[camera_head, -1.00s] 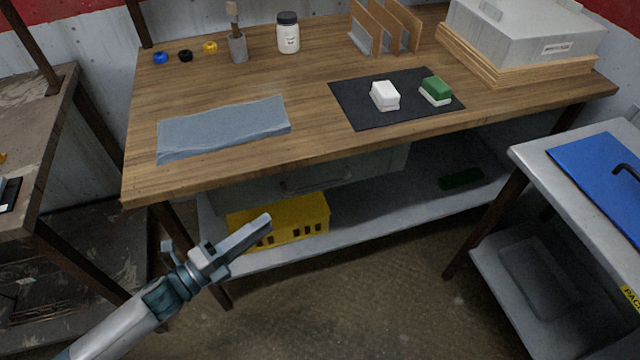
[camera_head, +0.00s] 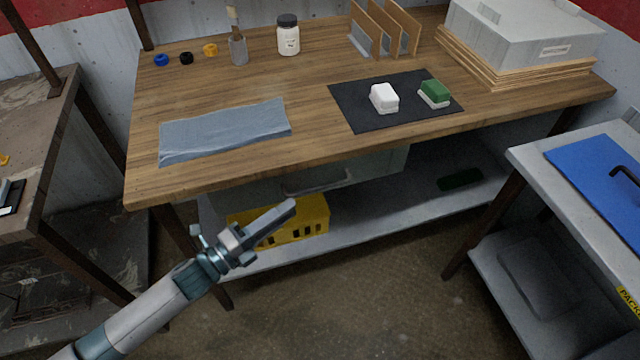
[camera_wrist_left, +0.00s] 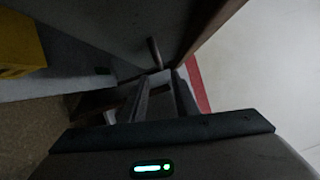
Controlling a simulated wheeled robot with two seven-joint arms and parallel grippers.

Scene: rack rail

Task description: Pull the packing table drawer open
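The packing table (camera_head: 230,178) has a grey drawer (camera_head: 383,164) under its wooden top. The drawer front looks shut, in shadow below the table edge. Its bar handle (camera_head: 318,184) runs across the front, and a bar that looks like this handle shows in the left wrist view (camera_wrist_left: 153,52). My left gripper (camera_head: 291,205) is just below and in front of the handle's left end, apart from it. In the left wrist view its two fingers (camera_wrist_left: 160,80) are spread with nothing between them. The gripper covers part of the drawer's lower left area. My right gripper is out of view.
A yellow crate (camera_head: 315,212) sits on the lower shelf (camera_head: 370,215) behind my left gripper. A dark green item (camera_head: 460,179) lies farther right on that shelf. A side table with a blue board (camera_head: 600,175) stands at right. The floor in front is clear.

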